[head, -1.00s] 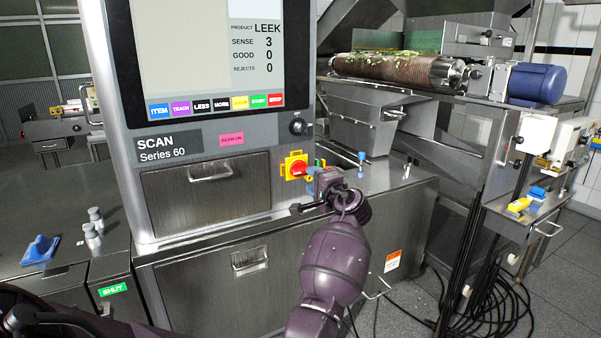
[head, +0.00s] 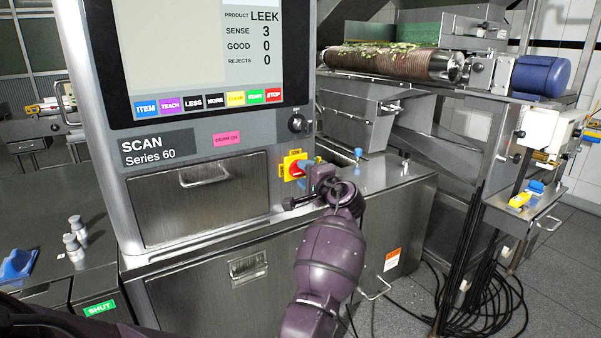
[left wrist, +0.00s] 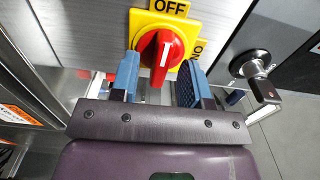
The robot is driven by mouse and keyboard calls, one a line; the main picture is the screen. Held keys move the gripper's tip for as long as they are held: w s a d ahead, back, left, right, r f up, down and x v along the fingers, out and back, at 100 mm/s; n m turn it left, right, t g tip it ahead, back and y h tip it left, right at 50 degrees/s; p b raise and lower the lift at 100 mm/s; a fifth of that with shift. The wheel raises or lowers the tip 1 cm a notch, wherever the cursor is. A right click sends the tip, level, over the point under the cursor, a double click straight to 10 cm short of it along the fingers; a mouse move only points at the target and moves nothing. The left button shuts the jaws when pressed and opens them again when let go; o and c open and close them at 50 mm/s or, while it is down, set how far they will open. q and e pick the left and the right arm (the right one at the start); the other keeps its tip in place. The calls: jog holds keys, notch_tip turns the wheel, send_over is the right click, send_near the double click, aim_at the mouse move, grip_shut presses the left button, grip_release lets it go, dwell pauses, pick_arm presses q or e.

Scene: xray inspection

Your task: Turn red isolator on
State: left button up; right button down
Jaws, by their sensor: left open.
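The red isolator knob (head: 296,169) sits on a yellow plate (head: 287,160) on the front of the scanner cabinet, below the screen. In the left wrist view the red knob (left wrist: 150,57) has a white pointer line directed up toward the OFF label (left wrist: 170,7). A second label, partly cut off, is at the plate's right side. My left gripper (head: 307,173) is at the knob and open. Its blue fingers (left wrist: 160,76) stand on either side of the knob's lower part; I cannot tell whether they touch it. My right gripper is not in view.
A black key switch (head: 297,123) sits above the isolator; a metal key switch (left wrist: 254,70) shows right of it in the wrist view. A steel counter (head: 385,185) lies to the right. Cables (head: 490,295) lie on the floor at right.

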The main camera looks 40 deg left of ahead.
pick_arm(q)
jog(key=shift+w+a, duration=0.1)
jog(key=shift+a, duration=0.15)
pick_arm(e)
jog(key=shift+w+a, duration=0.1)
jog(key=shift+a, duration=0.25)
pick_arm(q)
jog(key=shift+d, duration=0.1)
grip_shut()
jog(key=m+p, duration=1.3)
jog(key=shift+r+p, duration=0.15)
jog(key=shift+p, duration=0.2)
jog(key=shift+m, duration=2.4)
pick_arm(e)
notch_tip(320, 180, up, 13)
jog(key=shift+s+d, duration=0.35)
